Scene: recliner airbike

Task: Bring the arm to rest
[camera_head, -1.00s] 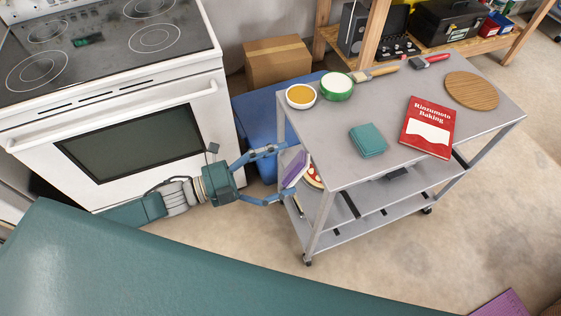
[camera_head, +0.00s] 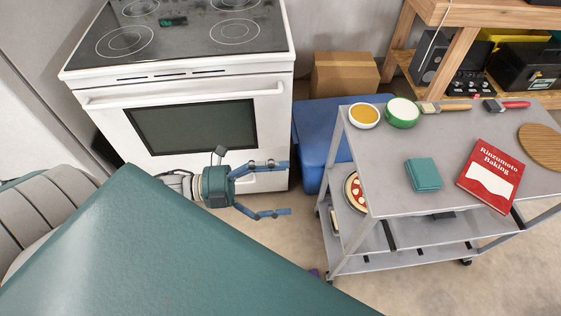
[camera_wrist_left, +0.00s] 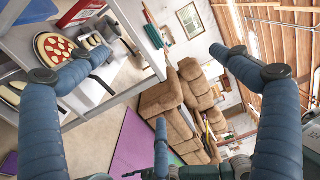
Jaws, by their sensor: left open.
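My left gripper (camera_head: 277,189) is in front of the white stove, left of the metal cart. Its blue fingers are spread apart with nothing between them. In the left wrist view the gripper (camera_wrist_left: 165,42) also shows wide, empty fingers, with the cart's shelves beyond the left finger. My left arm (camera_head: 178,186) comes out from behind my teal body part. My right gripper is not in view.
The cart (camera_head: 385,200) holds a yellow-filled bowl (camera_head: 364,115), a green container (camera_head: 402,113), a teal cloth (camera_head: 423,174) and a red book (camera_head: 490,176). A pizza (camera_head: 355,191) lies on a lower shelf. The stove (camera_head: 190,95) stands close behind the gripper.

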